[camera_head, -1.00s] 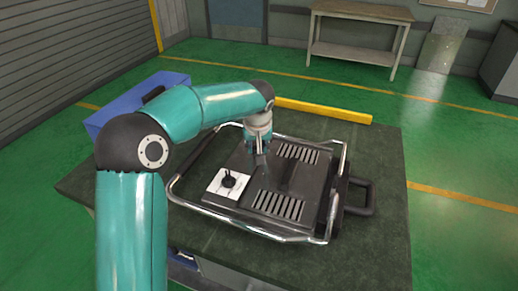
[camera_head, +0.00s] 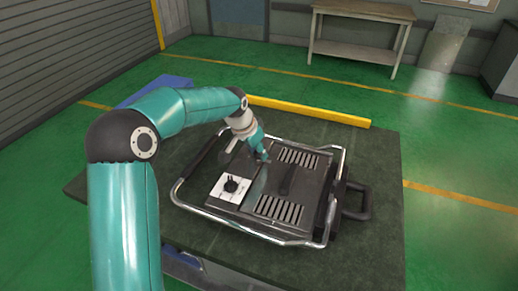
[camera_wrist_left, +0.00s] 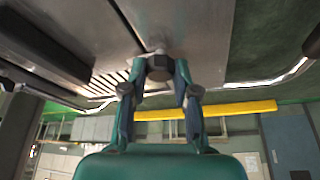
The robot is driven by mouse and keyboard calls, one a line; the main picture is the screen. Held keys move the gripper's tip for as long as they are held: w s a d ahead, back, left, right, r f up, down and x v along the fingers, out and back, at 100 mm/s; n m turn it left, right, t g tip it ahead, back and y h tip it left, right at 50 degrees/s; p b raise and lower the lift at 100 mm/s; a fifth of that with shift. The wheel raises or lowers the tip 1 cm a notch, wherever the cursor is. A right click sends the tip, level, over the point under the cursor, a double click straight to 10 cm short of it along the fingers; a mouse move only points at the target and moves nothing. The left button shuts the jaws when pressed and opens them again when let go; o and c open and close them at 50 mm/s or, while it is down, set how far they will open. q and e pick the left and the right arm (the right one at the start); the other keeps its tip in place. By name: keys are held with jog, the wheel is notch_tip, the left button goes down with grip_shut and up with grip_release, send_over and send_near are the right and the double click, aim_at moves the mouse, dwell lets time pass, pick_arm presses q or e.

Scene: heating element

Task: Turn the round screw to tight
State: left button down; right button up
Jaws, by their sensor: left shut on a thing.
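The heating element (camera_head: 285,208) is a dark, flat box with slotted vents and a chrome tube frame, lying on the dark table. My left gripper (camera_head: 264,155) reaches down at a tilt to the far part of its top. My right gripper is not in view.
A black knob (camera_head: 231,185) on a white plate sits at the left of the box. A yellow bar (camera_head: 310,111) lies behind, and a blue bin (camera_head: 155,88) stands behind my arm.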

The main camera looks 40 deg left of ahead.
pick_arm(q)
jog(key=shift+w+a+r, duration=0.1)
jog(key=shift+r, duration=0.05)
dwell(0.3)
jog(key=c, duration=0.9)
grip_release()
jog(key=shift+o, duration=0.2)
jog(key=v, duration=1.1)
jog(key=shift+s+r, duration=0.3)
jog(key=shift+f, duration=0.1)
